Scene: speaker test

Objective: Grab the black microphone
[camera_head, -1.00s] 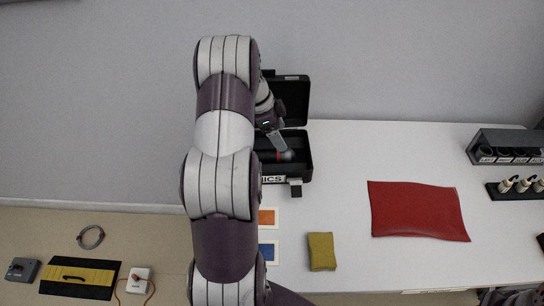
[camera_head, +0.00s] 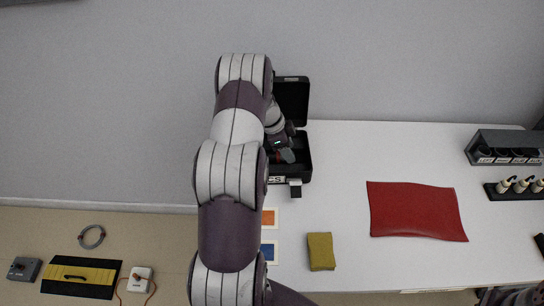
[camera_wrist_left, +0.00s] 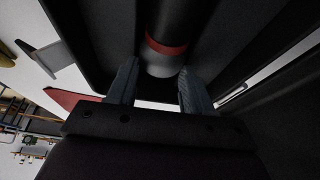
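The black microphone (camera_wrist_left: 172,22) shows in the left wrist view as a dark cylinder with a red ring and a grey end. It lies in the open black case (camera_head: 305,165), whose front label is partly hidden by my arm. My left gripper (camera_wrist_left: 160,78) is open, its two grey fingers apart on either side of the microphone's grey end. I cannot tell whether they touch it. In the head view, my left gripper (camera_head: 286,156) reaches down into the case and mostly hides the microphone. My right gripper is not in view.
The case's raised lid (camera_head: 292,98) stands behind the gripper. On the white table (camera_head: 350,145) are a red cloth (camera_head: 415,211), a yellow-brown sponge (camera_head: 321,251) and a grey rack (camera_head: 500,147). The table between case and rack is clear.

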